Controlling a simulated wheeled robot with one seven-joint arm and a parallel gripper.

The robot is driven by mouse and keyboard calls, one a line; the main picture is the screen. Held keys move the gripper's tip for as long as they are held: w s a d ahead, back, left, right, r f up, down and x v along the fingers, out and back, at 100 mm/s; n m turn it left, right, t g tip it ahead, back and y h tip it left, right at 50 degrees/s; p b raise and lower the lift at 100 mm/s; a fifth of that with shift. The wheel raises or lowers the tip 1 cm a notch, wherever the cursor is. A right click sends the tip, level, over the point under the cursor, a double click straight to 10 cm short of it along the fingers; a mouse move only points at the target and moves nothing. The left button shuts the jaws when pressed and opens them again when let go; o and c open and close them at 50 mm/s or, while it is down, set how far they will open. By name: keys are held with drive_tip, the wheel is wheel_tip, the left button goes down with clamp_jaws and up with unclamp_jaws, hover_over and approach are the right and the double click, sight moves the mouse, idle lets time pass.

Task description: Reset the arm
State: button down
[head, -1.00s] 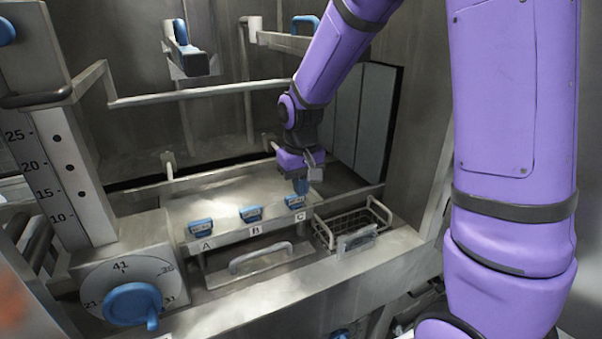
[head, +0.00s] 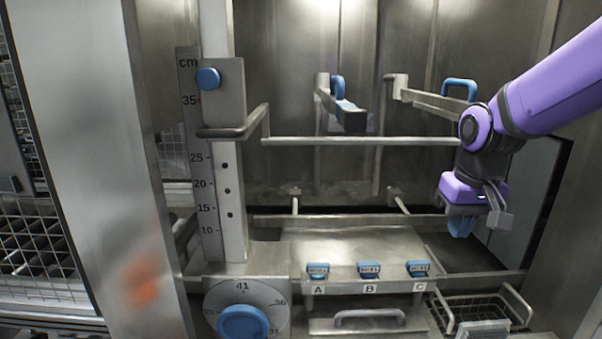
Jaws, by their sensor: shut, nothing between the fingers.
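My gripper (head: 461,226) hangs at the right of the head view, pointing down. My purple arm (head: 562,82) comes in from the upper right. The gripper looks clear of switch C, with a gap below the fingertips.
A horizontal rail (head: 360,141) crosses left of my gripper. Two blue-handled levers (head: 342,112) (head: 440,100) stand behind it. A wire basket (head: 485,310) sits at the lower right. A blue dial (head: 243,322) and a centimetre scale (head: 200,160) are at the left.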

drive_tip(key=s+d+r+t, duration=0.1)
drive_tip(key=s+r, duration=0.3)
drive_tip(key=s, duration=0.4)
drive_tip(key=s+r+t, duration=0.2)
drive_tip(key=s+r, duration=0.1)
drive_tip(key=s, duration=0.6)
drive_tip(key=shift+d+r+t, duration=0.3)
drive_tip(key=shift+d+r, duration=0.05)
drive_tip(key=shift+d, duration=0.05)
drive_tip(key=shift+w+r, duration=0.1)
idle(0.6)
